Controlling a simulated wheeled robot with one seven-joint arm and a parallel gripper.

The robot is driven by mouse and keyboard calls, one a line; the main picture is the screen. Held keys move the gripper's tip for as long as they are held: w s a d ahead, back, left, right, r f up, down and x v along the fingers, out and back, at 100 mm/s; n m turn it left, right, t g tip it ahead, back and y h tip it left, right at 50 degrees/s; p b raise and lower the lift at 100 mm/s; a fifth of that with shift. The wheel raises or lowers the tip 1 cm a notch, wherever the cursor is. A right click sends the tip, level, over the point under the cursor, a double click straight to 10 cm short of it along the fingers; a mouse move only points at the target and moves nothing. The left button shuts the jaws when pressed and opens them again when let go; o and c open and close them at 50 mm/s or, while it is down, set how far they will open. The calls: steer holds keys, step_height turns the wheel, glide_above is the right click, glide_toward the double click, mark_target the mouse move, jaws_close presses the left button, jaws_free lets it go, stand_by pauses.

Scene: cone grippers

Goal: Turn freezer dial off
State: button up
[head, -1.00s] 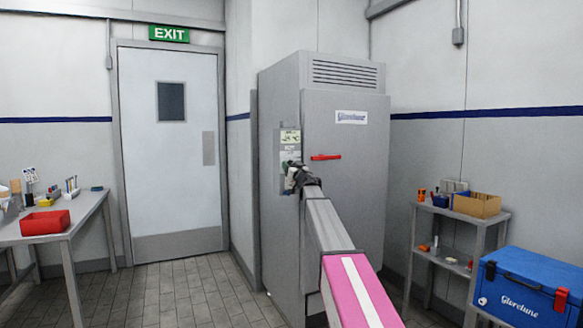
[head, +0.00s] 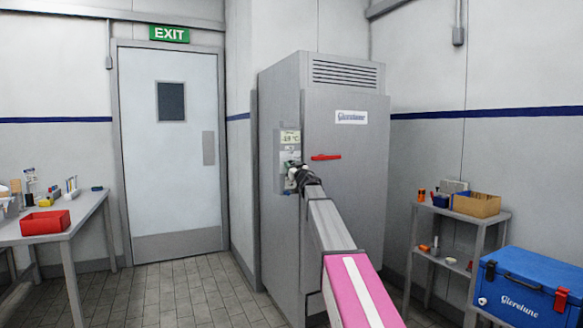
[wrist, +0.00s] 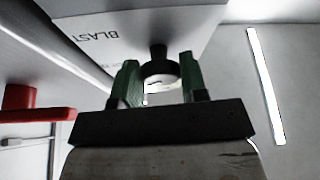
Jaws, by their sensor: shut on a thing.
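The grey freezer (head: 345,200) stands in the middle of the head view with its door closed. Its control panel (head: 288,140) is on the left part of the front, with a display showing a temperature that ends in "°C". In the wrist view a round dial (wrist: 160,72), dark with a pale face, sits between the two green fingers of my gripper (wrist: 162,85). The fingers are closed on its sides. In the head view my gripper (head: 293,172) is at the lower part of the panel, and my arm hides most of the dial there.
A red door handle (head: 326,157) sticks out right of the panel, close to my wrist; it also shows at left in the wrist view (wrist: 35,108). A bench with a red bin (head: 45,222) is at left. A shelf (head: 450,262) and a blue cooler (head: 530,290) are at right.

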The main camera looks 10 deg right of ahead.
steer(key=n+g+y, duration=0.1)
steer(key=n, duration=0.3)
steer(key=n+g+y, duration=0.1)
steer(key=n+g, duration=0.1)
steer(key=n, duration=0.3)
steer(key=n+g+y, duration=0.1)
steer(key=n+y, duration=0.1)
steer(key=n, duration=0.2)
steer(key=shift+d+r+n+g, duration=0.1)
steer(key=shift+d+n+g, duration=0.1)
steer(key=shift+n+g, duration=0.15)
steer(key=o, duration=0.9)
steer(key=v, duration=1)
steer(key=shift+s+d, duration=0.2)
steer(key=shift+d, duration=0.15)
